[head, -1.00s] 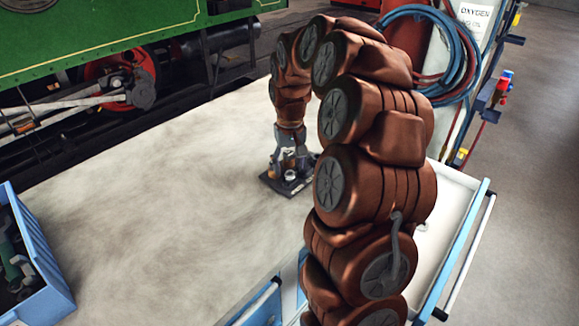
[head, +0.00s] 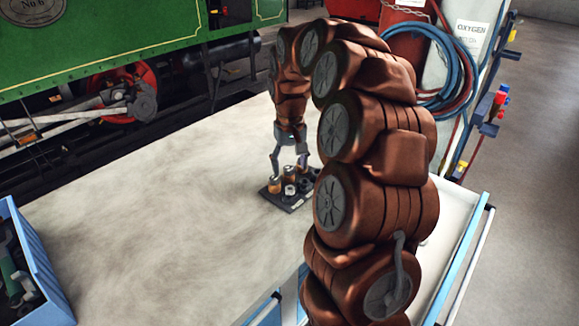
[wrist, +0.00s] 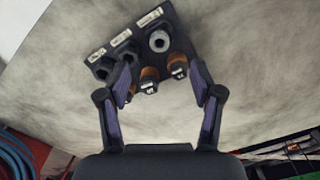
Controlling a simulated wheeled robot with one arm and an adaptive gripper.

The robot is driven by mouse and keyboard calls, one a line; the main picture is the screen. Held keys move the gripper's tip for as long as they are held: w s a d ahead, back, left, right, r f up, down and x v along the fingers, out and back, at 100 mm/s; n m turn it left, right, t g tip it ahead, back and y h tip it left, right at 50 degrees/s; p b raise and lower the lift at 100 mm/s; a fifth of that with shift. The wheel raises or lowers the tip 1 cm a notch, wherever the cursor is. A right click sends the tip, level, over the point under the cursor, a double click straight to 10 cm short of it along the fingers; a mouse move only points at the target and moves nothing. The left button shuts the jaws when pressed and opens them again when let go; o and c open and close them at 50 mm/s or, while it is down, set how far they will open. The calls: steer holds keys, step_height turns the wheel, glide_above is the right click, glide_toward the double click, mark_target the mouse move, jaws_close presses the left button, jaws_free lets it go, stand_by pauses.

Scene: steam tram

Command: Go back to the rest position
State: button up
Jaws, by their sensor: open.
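My gripper (head: 289,158) is open and empty, pointing down above the table. In the wrist view its two fingers (wrist: 161,85) are spread wide with nothing held between them. Below it a dark block (head: 290,204) lies on the pale tabletop (head: 150,200). The block also shows in the wrist view (wrist: 128,62) and carries labels, hex sockets, a light ring and orange-brown capped parts. The fingers look clear of these parts, though the exact gap is hard to tell. My brown arm hides part of the table on the right.
A blue crate (head: 52,285) with dark and green parts stands at the left edge. A green steam engine (head: 120,40) is behind the table. Blue and red hoses (head: 440,65) and an oxygen sign (head: 468,35) are at the back right. The middle of the tabletop is bare.

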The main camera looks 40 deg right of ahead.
stand_by(0.5)
steer(key=s+a+r+n+g+p, duration=0.1)
steer(key=s+a+r+n+p, duration=0.15)
steer(key=s+a, duration=1.6)
steer(key=s+a+f+n, duration=0.1)
steer(key=s+a, duration=0.1)
steer(key=s, duration=1)
steer(key=shift+a+f+g, duration=0.25)
steer(key=shift+f+g, duration=0.05)
steer(key=shift+g, duration=0.1)
